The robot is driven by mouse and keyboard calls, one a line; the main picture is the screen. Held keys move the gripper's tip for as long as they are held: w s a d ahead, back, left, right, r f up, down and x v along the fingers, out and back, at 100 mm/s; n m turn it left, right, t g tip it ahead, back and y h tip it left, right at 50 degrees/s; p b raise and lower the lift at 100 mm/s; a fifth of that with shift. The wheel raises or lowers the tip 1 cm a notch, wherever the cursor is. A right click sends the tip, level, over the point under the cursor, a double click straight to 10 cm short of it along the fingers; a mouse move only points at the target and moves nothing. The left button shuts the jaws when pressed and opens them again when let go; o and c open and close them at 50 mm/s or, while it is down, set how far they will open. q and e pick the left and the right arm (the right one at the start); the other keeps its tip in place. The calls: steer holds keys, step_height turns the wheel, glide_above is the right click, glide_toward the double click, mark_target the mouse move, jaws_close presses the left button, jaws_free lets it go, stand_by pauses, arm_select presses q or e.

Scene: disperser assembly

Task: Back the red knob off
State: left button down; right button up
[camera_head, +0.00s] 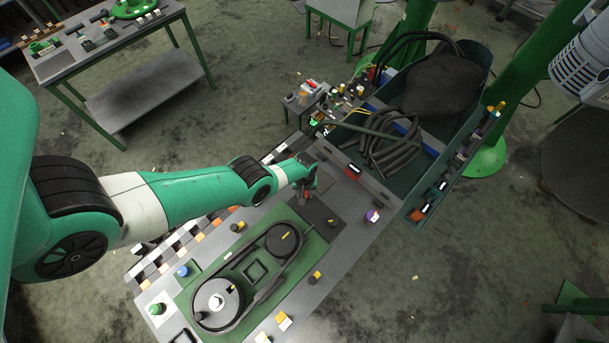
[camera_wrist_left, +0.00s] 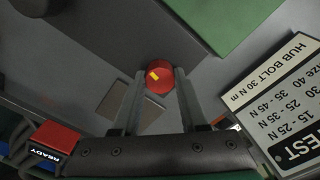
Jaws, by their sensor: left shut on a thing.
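The red knob (camera_wrist_left: 160,77) is round with a small yellow mark on its face. In the left wrist view it sits between the two fingertips of my left gripper (camera_wrist_left: 163,80), which is shut on it. The knob is at a grey surface, near a dark plate. In the head view my left arm comes in from the left and its gripper (camera_head: 304,192) points down at the bench, beside the dark plate (camera_head: 318,215). The knob is mostly hidden there by the gripper. My right gripper is not in view.
A green board (camera_head: 191,300) with a black belt around two pulleys lies at the front of the bench. A purple knob (camera_head: 373,215) stands to the right. A green bin (camera_head: 470,130) with hoses stands behind. A label plate (camera_wrist_left: 290,105) lies right in the wrist view.

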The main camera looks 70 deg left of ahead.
arm_select(q)
steer(key=shift+c, duration=2.2)
jaws_free()
